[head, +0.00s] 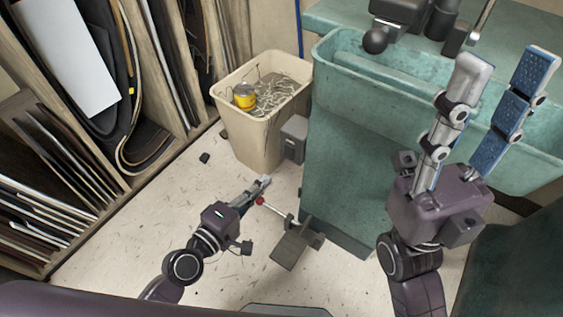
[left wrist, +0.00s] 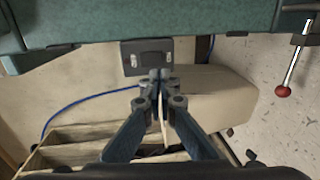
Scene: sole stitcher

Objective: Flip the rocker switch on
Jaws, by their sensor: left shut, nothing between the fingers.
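The switch box (head: 294,138) is a small grey box on the left side of the green machine, beside the beige bin. In the left wrist view the dark switch plate (left wrist: 130,62) faces me under the green edge, with the rocker switch (left wrist: 152,58) in its middle. Which way the rocker is tilted is too small to tell. My left gripper (head: 264,181) is shut and empty, below the box in the head view. Its fingertips (left wrist: 160,74) appear just under the plate; contact cannot be made out. My right gripper (head: 506,65) is open and empty over the green tub.
A beige bin (head: 240,122) with scraps and a yellow can stands left of the green machine (head: 345,185). A red-knobbed lever (head: 275,209) and a pedal (head: 292,247) are close to my left gripper. A rack of sheets (head: 160,90) fills the left. The floor between is mostly clear.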

